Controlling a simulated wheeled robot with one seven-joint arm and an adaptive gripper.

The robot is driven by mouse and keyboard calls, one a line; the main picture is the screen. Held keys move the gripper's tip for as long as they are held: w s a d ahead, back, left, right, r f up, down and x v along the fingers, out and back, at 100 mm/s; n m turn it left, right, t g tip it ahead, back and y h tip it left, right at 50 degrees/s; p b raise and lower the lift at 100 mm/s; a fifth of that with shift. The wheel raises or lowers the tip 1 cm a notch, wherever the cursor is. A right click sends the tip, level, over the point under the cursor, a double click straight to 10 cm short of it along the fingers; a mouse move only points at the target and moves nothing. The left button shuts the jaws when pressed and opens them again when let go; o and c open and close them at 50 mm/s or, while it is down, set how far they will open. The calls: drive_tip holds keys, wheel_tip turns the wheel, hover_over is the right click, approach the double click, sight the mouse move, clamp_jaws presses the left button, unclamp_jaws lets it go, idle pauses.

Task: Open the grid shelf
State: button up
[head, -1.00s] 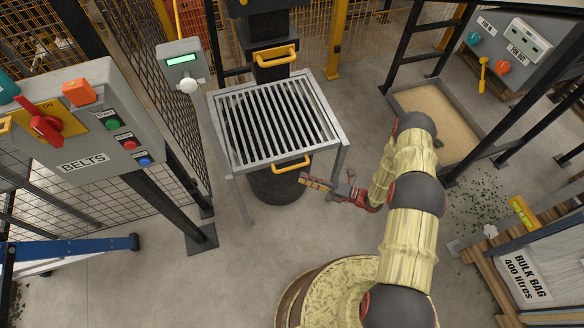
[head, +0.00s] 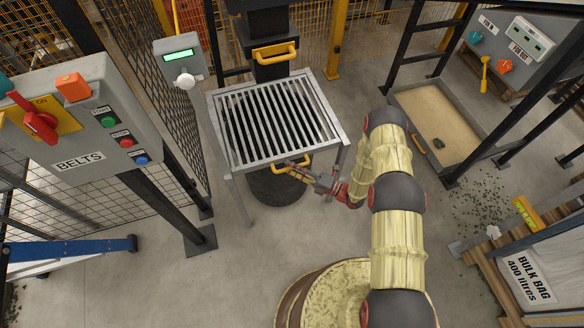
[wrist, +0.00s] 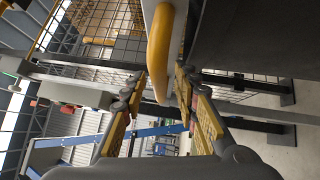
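The grid shelf (head: 231,165) is a grey metal frame with dark slots, standing on legs in front of a black column. A yellow handle (head: 279,169) is fixed to its front edge; it looms large in the wrist view (wrist: 160,50). My gripper (head: 295,171) is at the right part of this handle, coming from the right. In the wrist view my gripper (wrist: 162,84) has its two yellow-padded fingers apart, one on each side of the handle. I cannot tell whether either finger touches it. The shelf is in line with its frame, with no gap visible.
A second yellow handle (head: 276,53) is on the black column behind the shelf. A grey post box (head: 180,62) with a green display and white knob stands left. The BELTS panel (head: 90,125) is further left, a sand tray (head: 447,165) right.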

drive_tip(key=shift+c, duration=0.4)
clamp_jaws()
drive_tip(key=shift+s, duration=0.1)
idle(0.4)
